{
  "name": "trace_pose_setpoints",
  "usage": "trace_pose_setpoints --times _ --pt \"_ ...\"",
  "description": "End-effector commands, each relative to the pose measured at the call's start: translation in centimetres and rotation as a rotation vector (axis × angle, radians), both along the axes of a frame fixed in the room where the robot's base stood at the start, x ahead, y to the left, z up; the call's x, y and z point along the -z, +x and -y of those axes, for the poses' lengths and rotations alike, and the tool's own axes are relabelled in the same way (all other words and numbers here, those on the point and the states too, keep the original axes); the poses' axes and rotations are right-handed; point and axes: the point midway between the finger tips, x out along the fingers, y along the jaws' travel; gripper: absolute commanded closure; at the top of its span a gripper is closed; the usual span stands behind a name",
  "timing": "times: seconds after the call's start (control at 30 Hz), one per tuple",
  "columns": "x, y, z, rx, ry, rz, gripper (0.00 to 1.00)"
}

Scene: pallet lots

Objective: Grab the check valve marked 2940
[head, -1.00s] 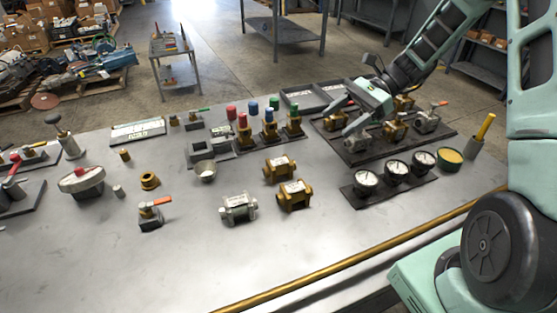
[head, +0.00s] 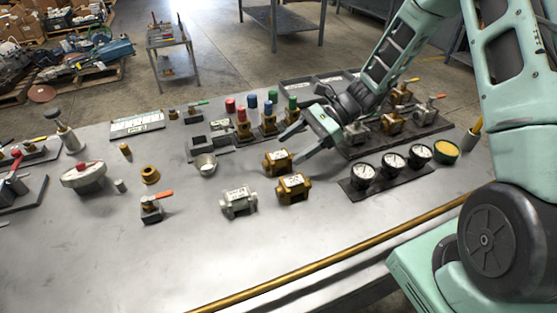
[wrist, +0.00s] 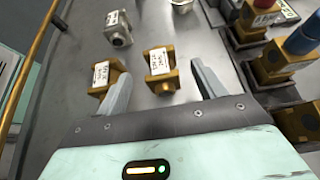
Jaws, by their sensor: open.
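Three tagged valve bodies stand on the grey table. The farther brass valve (head: 277,162) has a white label; in the wrist view this brass valve (wrist: 160,66) shows ahead, between the lines of my fingers. The nearer brass valve (head: 293,187) also shows in the wrist view (wrist: 106,76), partly behind my left finger. The silver valve (head: 238,202) is left of it and also shows in the wrist view (wrist: 118,29). Their label figures are too small to read surely. My gripper (head: 290,155) is open and empty, just beside and above the farther brass valve.
Red, blue and green-capped brass valves (head: 268,117) stand close behind my gripper. A dark board with three gauges (head: 392,168) lies right, a dark valve rack (head: 385,135) behind it. A small cup (head: 205,165) is left. The front table area is clear.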

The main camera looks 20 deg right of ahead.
Motion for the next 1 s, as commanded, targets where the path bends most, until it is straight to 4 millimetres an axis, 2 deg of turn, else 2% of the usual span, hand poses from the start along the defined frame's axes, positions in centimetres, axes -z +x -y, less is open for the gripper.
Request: trace_pose_setpoints --times 0.2,0.5,0.57,0.73,1.0 --pt "1.4 -0.1 -2.7 -0.002 0.002 -0.002 0.31" --pt "1.7 0.0 -3.1 -0.001 0.000 0.000 0.31" --pt "1.7 0.0 -3.1 -0.001 0.000 0.000 0.45" --pt "1.7 0.0 -3.1 -0.001 0.000 0.000 0.92" --pt "1.4 0.0 -3.1 -0.001 0.001 0.002 0.92"
